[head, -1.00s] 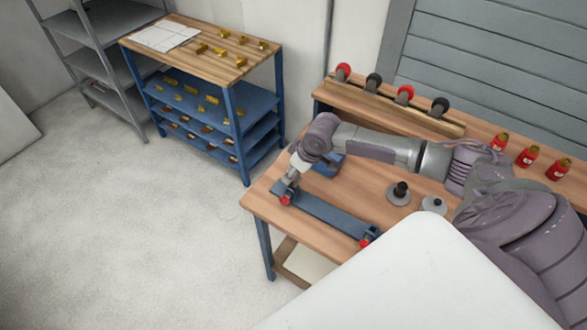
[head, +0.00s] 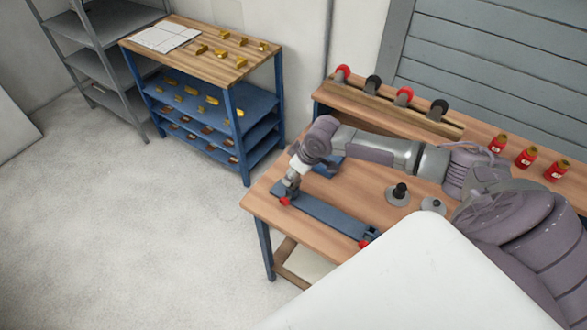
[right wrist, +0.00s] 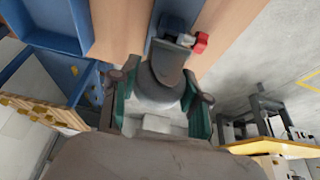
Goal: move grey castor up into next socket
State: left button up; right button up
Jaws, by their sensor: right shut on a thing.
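My right gripper (head: 290,186) is over the left end of a long blue bar (head: 325,214) on the bench. In the right wrist view my right gripper (right wrist: 160,105) is shut on a grey piece, seemingly the grey castor (right wrist: 168,68), between its green-padded fingers. A red wheel (head: 284,201) shows at the bar's left end, just below the gripper. Another red wheel (head: 364,243) is at the bar's right end. The sockets are too small or hidden to make out, and I cannot tell whether the castor touches the bar. My left gripper is not in view.
A wooden rack (head: 390,108) at the bench's back holds red and black castors. Several red jars (head: 527,157) stand at right. Two grey round pieces (head: 397,195) (head: 433,206) lie right of the bar.

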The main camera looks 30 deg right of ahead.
jog(key=shift+f, duration=0.2)
jog(key=shift+f+b, duration=0.35)
jog(key=shift+f, duration=0.35)
jog(key=shift+p, duration=0.35)
dwell(0.5)
jog(key=shift+f, duration=0.45)
dwell(0.8)
jog(key=o, duration=1.7)
